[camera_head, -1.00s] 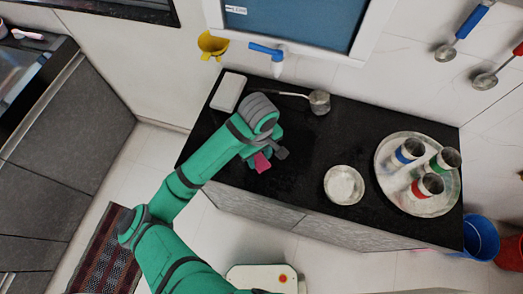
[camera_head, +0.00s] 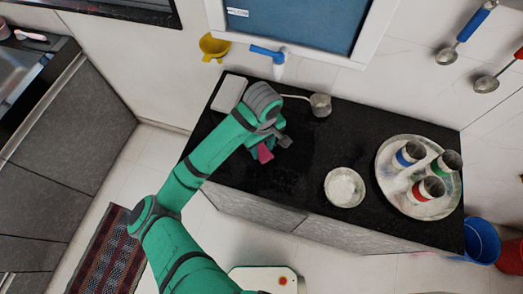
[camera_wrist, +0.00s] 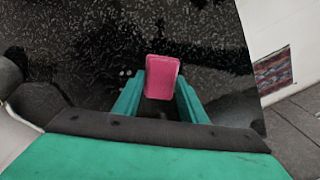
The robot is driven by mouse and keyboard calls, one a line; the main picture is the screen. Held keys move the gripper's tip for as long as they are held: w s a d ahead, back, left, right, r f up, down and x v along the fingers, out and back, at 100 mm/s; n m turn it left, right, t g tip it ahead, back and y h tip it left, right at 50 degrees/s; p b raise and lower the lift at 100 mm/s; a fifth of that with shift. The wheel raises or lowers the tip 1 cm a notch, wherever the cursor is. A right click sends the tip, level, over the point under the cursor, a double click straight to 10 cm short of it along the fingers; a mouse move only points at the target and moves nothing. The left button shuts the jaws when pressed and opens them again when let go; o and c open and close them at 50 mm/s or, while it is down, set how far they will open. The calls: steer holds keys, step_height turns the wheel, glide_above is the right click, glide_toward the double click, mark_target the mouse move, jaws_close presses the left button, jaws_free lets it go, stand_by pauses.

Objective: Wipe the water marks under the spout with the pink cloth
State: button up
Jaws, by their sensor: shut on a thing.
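The pink cloth (camera_head: 264,153) is between the fingers of my gripper (camera_head: 272,147), low over the black counter (camera_head: 250,178). In the wrist view the cloth (camera_wrist: 162,77) stands out as a pink block between the two green fingertips of my gripper (camera_wrist: 160,90). I cannot tell whether it touches the counter. The blue-handled tap (camera_head: 268,54) with a pale spout is on the wall panel behind the counter. Small pale spots (camera_wrist: 125,73) show on the counter beside the cloth in the wrist view. My arm hides part of the counter.
A long-handled metal ladle (camera_head: 319,104) and a pale box (camera_head: 229,93) lie near the back. A white bowl (camera_head: 344,187) and a round steel tray (camera_head: 387,185) with several cups stand to the right. A yellow funnel-like vessel (camera_head: 214,46) hangs on the wall.

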mark_target(259, 164)
steer(key=shift+w+d+f, duration=0.1)
steer(key=shift+w+d, duration=0.3)
steer(key=shift+w, duration=0.75)
steer(key=shift+w+d+r, duration=0.1)
steer(key=shift+w+d, duration=0.25)
steer(key=shift+w, duration=0.85)
steer(key=shift+w+d+f, duration=0.1)
steer(key=shift+w+d, duration=0.3)
steer(key=shift+w, duration=0.75)
steer(key=shift+s+a, duration=0.35)
steer(key=shift+s, duration=0.6)
steer(key=shift+s+a, duration=0.3)
steer(key=shift+s, duration=0.6)
steer(key=shift+s+a, duration=0.3)
steer(key=shift+s, duration=0.7)
steer(key=shift+s+a, duration=0.3)
steer(key=shift+s, duration=0.65)
steer(key=shift+s+a, duration=0.3)
steer(key=shift+s, duration=0.55)
steer(key=shift+s+a, duration=0.25)
steer(key=shift+s, duration=0.6)
steer(key=shift+w+r, duration=0.1)
steer(key=shift+r, duration=3.05)
steer(key=shift+r, duration=0.1)
